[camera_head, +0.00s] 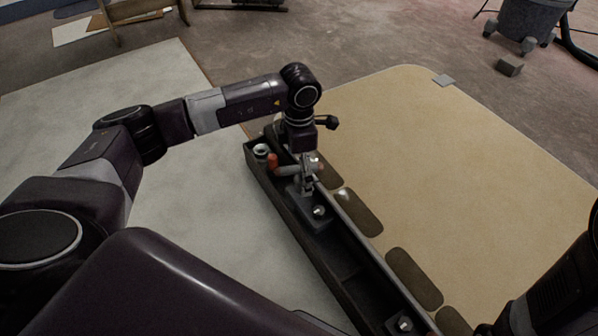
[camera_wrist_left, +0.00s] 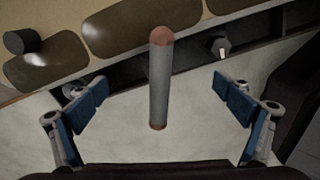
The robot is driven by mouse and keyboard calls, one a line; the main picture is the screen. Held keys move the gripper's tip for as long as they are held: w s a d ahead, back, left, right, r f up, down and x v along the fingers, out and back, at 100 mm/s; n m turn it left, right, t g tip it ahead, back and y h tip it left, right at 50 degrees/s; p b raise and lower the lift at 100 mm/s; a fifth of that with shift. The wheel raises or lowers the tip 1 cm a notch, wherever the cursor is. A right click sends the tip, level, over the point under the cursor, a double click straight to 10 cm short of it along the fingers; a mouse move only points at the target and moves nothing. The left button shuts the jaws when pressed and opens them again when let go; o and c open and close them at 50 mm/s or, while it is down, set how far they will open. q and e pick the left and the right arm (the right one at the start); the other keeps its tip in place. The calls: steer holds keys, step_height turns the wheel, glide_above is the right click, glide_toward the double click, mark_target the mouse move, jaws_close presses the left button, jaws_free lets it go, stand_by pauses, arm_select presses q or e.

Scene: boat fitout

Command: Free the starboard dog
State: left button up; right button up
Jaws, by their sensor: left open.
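My left gripper (camera_head: 306,186) is open above a long dark trough (camera_head: 292,222). In the left wrist view its blue-padded fingers (camera_wrist_left: 162,102) stand wide apart on either side of a grey bar with reddish ends (camera_wrist_left: 159,85), touching neither side. The bar's orange-red end (camera_head: 272,160) shows beside the gripper in the head view. A dark block with a pale bolt head (camera_head: 319,211) sits in the trough just in front of the gripper, and another bolt (camera_head: 404,323) is nearer me. I cannot tell which part is the starboard dog. My right gripper is not in view.
A tan panel (camera_head: 470,150) with dark oval patches (camera_head: 413,277) lies right of the trough. A pale floor sheet (camera_head: 190,250) lies left. A round cup-like part (camera_head: 261,151) stands at the trough's far end. A grey bin (camera_head: 528,20) is far off.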

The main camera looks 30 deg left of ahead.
arm_select(q)
step_height(320, 180, up, 11)
steer(key=shift+f, duration=0.15)
